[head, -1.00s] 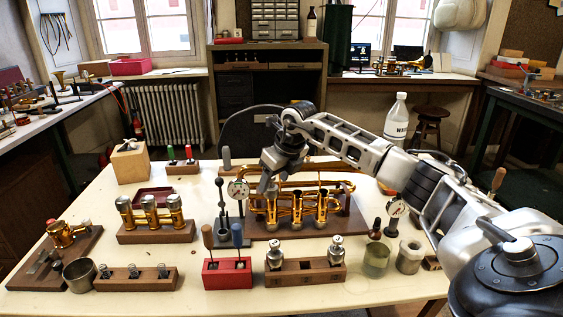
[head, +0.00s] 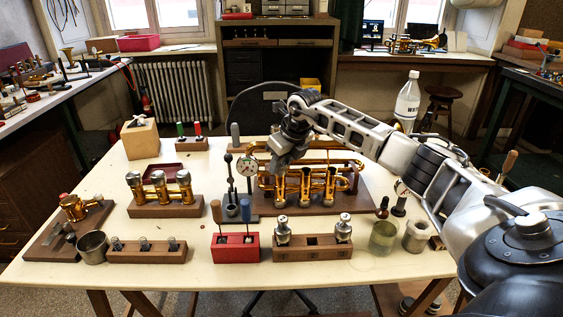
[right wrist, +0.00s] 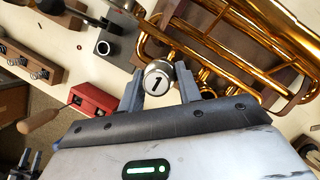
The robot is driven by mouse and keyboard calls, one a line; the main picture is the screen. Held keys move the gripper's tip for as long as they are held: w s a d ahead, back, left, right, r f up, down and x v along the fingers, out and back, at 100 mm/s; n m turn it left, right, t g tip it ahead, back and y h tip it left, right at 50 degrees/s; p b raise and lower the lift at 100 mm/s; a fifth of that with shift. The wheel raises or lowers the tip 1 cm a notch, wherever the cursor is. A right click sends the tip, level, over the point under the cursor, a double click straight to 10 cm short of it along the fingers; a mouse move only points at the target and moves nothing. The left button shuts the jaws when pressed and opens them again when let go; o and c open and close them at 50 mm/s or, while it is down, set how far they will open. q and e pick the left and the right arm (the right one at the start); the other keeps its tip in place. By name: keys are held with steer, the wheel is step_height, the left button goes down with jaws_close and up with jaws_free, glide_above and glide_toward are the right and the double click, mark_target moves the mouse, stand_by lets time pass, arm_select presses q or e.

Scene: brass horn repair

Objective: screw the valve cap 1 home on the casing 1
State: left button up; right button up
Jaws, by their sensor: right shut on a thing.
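My right gripper (head: 281,168) is over the left end of the brass horn (head: 345,180) on its wooden board. In the right wrist view its two fingers flank valve cap 1 (right wrist: 158,77), a silver cap with a black "1", and are shut on it. The horn's upright casings stand in a row in the head view; casing 1 (head: 279,190) is the leftmost, just below the gripper. The wrist view looks down on the cap, so whether it touches the casing's top or its thread cannot be told.
A dial gauge (head: 247,167) stands close left of the horn. In front are a red block (head: 235,253) with two handled tools and a wooden rack (head: 313,254) with two silver parts. A glass jar (head: 383,238) stands at the right. The table's front strip is clear.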

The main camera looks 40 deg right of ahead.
steer(key=shift+r+m+p, duration=0.15)
steer(key=shift+m+p, duration=0.3)
steer(key=shift+m, duration=0.05)
steer(key=m+h+p, duration=0.1)
steer(key=m, duration=0.1)
steer(key=shift+a+m, duration=0.15)
steer(key=shift+m, duration=0.25)
steer(key=shift+m+h, duration=0.5)
steer(key=shift+m, duration=0.2)
steer(key=shift+w+a+m+g+h+p, duration=0.15)
steer(key=shift+m+g+h+p, duration=0.35)
steer(key=shift+m, duration=0.7)
steer(key=shift+m+g+h, duration=0.3)
steer(key=shift+m, duration=1.1)
steer(key=shift+m, duration=0.4)
steer(key=m, duration=0.2)
steer(key=m+g, duration=0.1)
steer(key=m, duration=0.1)
steer(key=shift+w+g+h, duration=0.1)
steer(key=shift+g+h, duration=0.2)
steer(key=shift+h, duration=0.1)
